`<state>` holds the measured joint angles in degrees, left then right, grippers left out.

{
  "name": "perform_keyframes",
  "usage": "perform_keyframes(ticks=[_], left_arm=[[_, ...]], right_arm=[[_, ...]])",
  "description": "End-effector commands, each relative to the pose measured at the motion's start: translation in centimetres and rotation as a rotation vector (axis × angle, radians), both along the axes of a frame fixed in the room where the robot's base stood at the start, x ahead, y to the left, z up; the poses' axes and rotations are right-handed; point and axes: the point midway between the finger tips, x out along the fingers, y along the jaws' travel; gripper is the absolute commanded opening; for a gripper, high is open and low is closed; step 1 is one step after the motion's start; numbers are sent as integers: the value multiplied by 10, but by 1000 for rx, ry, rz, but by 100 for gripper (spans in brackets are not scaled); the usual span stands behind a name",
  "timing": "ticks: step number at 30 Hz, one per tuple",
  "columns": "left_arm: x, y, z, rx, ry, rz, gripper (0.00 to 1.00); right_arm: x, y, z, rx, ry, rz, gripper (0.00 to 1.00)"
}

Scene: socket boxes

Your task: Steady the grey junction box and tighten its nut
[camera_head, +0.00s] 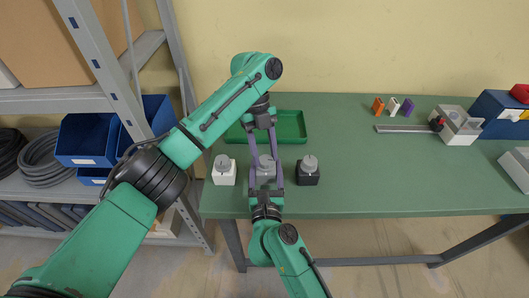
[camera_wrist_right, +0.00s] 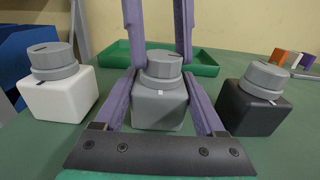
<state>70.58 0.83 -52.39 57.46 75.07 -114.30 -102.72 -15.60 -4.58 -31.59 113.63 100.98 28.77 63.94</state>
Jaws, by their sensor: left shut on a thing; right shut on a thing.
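The grey junction box (camera_wrist_right: 158,110) stands on the green table between two other boxes, its round grey nut (camera_wrist_right: 163,68) on top. It also shows in the head view (camera_head: 265,180), partly covered by fingers. My right gripper (camera_head: 265,178) comes from the near side, its purple fingers shut on the box's two sides; they also show in the right wrist view (camera_wrist_right: 160,90). My left gripper (camera_head: 263,158) reaches over from the far side. Its purple fingers are shut on the nut, one on each side. A small pale mark shows on the box's front top edge.
A white box (camera_head: 223,175) stands to the left and a black box (camera_head: 307,175) to the right, each with a grey nut. A green tray (camera_head: 292,127) lies behind. Small coloured parts and a grey fixture (camera_head: 457,125) are farther right. The table's middle right is clear.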

Motion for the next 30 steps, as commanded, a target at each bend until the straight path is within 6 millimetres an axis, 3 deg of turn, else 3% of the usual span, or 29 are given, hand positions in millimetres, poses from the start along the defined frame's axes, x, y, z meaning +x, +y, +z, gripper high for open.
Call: perform_keyframes(ticks=[12,13,15,25,30], left_arm=[[2,2,1,3,-8,-2,0],[2,2,1,3,-8,-2,56],[2,2,1,4,-7,-2,79],[2,1,3,2,-3,-4,79],[12,6,30,5,-8,-3,79]], right_arm=[[-1,0,-2,0,4,0,5],[-1,0,-2,0,4,0,5],[-1,0,-2,0,4,0,5],[-1,0,-1,-1,3,0,5],[-1,0,-1,0,3,1,5]])
